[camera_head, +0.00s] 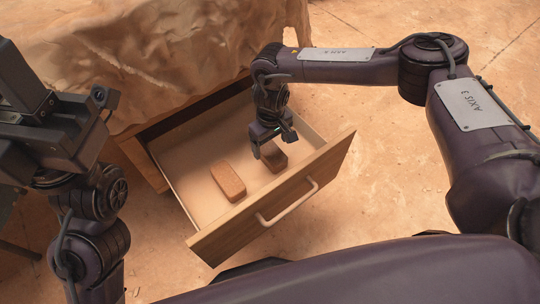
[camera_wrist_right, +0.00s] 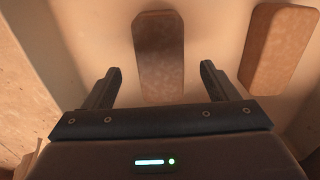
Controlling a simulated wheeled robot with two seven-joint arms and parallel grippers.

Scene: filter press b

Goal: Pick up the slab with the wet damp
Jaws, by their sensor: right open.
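Two brown slabs lie apart on the drawer floor. The darker slab (camera_head: 277,161) is partly hidden by my right gripper (camera_head: 265,153), which reaches down over it. In the right wrist view this slab (camera_wrist_right: 160,45) lies between the open fingers of the right gripper (camera_wrist_right: 160,75), with a gap on both sides. It looks dark brown; I cannot tell damp from shadow on it. The other slab (camera_head: 228,180) is lighter orange-brown, and in the right wrist view it (camera_wrist_right: 279,50) lies to the right, outside the fingers. My left gripper (camera_head: 42,120) is at the upper left, away from the drawer; its fingers are unclear.
The open wooden drawer (camera_head: 228,243) has a front panel with a bar handle (camera_head: 288,203) and low side walls around the slabs. A cloth-like draped cover (camera_head: 170,50) hangs over the furniture behind. The sandy floor on the right (camera_head: 370,170) is clear.

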